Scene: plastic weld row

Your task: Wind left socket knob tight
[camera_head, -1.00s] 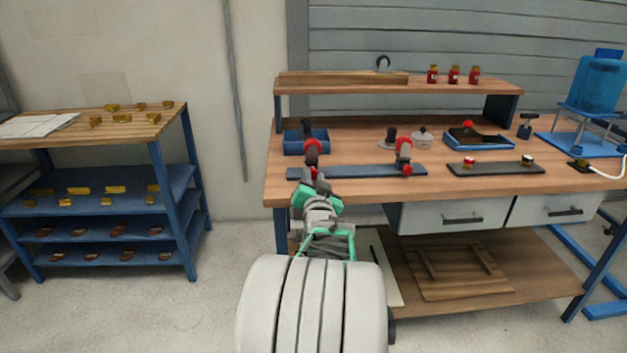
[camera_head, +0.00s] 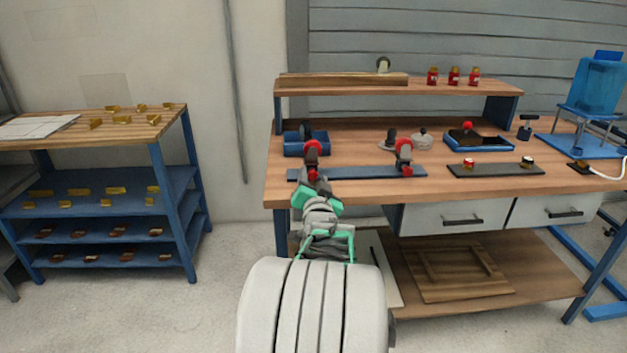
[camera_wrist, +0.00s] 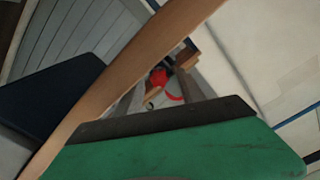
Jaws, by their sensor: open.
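The left socket (camera_head: 312,150) stands on the left part of a long dark blue bar on the workbench, with red parts and a dark body. A red knob (camera_head: 313,173) shows low at its front, partly hidden by my gripper. In the wrist view a red knob (camera_wrist: 158,77) lies between the two grey fingers, beyond their tips. My gripper (camera_wrist: 165,90) is open, pointed at the knob; I cannot tell whether a finger touches it. A second similar socket (camera_head: 404,152) stands at the right end of the bar.
The blue bar (camera_head: 365,172) lies along the bench (camera_head: 300,191) front edge. A blue bin (camera_head: 293,148) stands behind the left socket. A dark plate (camera_head: 497,171) with two knobs lies right. A shelf (camera_head: 450,88) spans the back.

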